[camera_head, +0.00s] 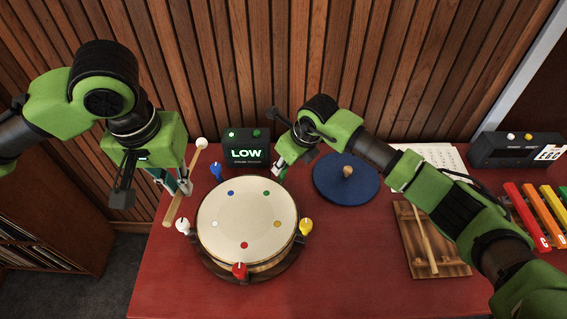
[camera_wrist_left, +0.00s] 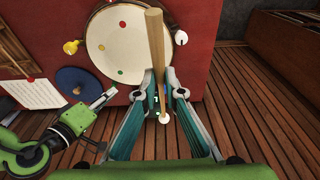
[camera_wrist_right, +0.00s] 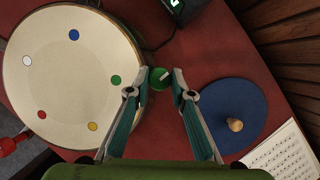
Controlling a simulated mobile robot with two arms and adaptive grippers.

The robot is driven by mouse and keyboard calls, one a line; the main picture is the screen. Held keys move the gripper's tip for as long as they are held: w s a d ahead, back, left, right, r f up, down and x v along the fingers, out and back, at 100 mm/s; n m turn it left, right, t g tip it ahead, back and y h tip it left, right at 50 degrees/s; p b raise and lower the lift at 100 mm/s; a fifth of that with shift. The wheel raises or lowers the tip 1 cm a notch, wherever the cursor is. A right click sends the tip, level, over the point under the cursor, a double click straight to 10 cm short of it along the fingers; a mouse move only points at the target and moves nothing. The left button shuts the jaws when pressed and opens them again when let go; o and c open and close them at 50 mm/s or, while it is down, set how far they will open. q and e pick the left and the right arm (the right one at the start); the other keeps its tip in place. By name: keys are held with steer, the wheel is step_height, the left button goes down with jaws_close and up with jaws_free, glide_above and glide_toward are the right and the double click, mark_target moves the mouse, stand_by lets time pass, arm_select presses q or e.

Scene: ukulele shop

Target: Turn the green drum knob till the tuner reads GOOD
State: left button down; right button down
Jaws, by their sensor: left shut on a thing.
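The tuner (camera_head: 246,152) stands behind the drum and its screen reads LOW. The round drum (camera_head: 246,222) has a cream skin with coloured dots and coloured knobs around its rim. The green drum knob (camera_wrist_right: 160,79) has a pale mark on top and sits beside the drum near the green dot. My right gripper (camera_wrist_right: 160,80) is open, its fingertips on either side of this knob; in the head view the right gripper (camera_head: 281,173) largely hides it. My left gripper (camera_head: 183,186) is shut on a wooden mallet (camera_head: 173,211) with a white ball end, held left of the drum.
A blue disc with a wooden peg (camera_head: 346,187) lies right of the drum. Farther right are a wooden board with a stick (camera_head: 436,252), a paper sheet (camera_head: 440,155), a dark device (camera_head: 515,150) and coloured bars (camera_head: 526,217). A slatted wall (camera_head: 330,60) stands behind the red table.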

arm_select(q)
steer(key=shift+f, duration=0.15)
steer(key=shift+f+b, duration=1.05)
steer(key=shift+b, duration=0.15)
arm_select(e)
steer(key=shift+a+f+m+t+h, duration=0.1)
steer(key=shift+m+t+h, duration=0.35)
steer(key=shift+m, duration=1.15)
arm_select(q)
steer(key=shift+f+b, duration=1)
arm_select(e)
steer(key=shift+m+h, duration=0.55)
steer(key=shift+m, duration=0.75)
steer(key=shift+r, duration=0.2)
steer(key=c, duration=1.8)
jaws_free()
steer(key=shift+s, duration=0.1)
steer(key=shift+r, duration=0.1)
steer(key=v, duration=1.1)
steer(key=shift+s+r, duration=0.3)
steer(key=shift+r, duration=0.05)
